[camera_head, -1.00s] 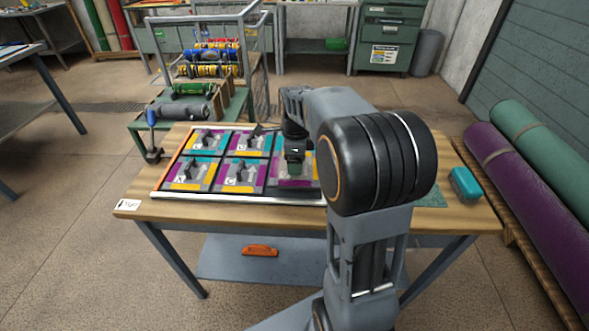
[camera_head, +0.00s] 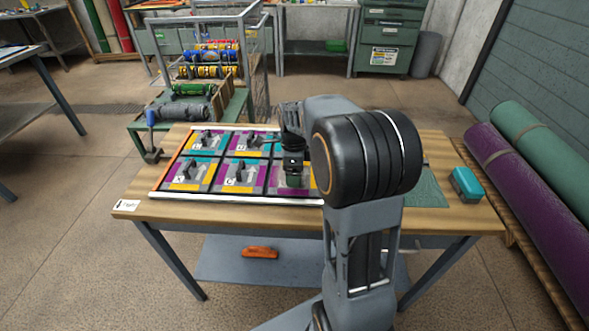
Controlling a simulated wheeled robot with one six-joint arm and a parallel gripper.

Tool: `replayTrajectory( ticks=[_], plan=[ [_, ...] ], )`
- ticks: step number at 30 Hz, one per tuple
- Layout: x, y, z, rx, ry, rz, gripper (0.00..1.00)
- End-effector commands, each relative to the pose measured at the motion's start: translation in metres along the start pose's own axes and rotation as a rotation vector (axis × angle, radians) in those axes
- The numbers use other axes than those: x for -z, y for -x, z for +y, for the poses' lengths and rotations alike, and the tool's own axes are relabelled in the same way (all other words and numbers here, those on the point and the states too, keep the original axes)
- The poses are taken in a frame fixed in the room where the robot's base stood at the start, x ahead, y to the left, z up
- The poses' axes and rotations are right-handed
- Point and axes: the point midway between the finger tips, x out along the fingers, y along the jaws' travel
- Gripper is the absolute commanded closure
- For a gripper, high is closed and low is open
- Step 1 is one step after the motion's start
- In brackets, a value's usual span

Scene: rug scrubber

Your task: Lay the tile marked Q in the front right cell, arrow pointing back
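The tray (camera_head: 235,198) on the workbench has two rows of three cells. Tiles with grips, coloured bands and pale arrows lie in the left and middle columns. The front left tile (camera_head: 188,176) and front middle tile (camera_head: 240,177) have arrows pointing back. My gripper (camera_head: 293,184) points down over the front right cell. A tile with purple and yellow bands (camera_head: 275,195) shows around and below it there, level with its neighbours as far as I can see. Its letter and arrow are hidden by my gripper. The fingers are too small and covered to judge. My arm partly hides the back right cell.
A teal block (camera_head: 466,184) stands at the bench's right end, near a green mat (camera_head: 425,188). A clamp (camera_head: 152,145) sits at the left back corner. A cart with rolls (camera_head: 192,100) stands behind. Rolled rugs (camera_head: 540,200) lie right.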

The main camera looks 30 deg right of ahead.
Motion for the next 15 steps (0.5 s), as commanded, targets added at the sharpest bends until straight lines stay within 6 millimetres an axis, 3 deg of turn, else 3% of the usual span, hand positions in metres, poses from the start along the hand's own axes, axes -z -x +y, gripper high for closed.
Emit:
replayTrajectory(
  ticks=[3, 10, 15],
  plan=[
    [0.0, 0.0, 0.0, 0.0, 0.0, 0.0, 0.09],
    [0.0, 0.002, 0.0, 0.0, 0.0, 0.0, 0.09],
    [0.0, 0.019, 0.0, 0.003, 0.0, -0.001, 0.09]
  ],
)
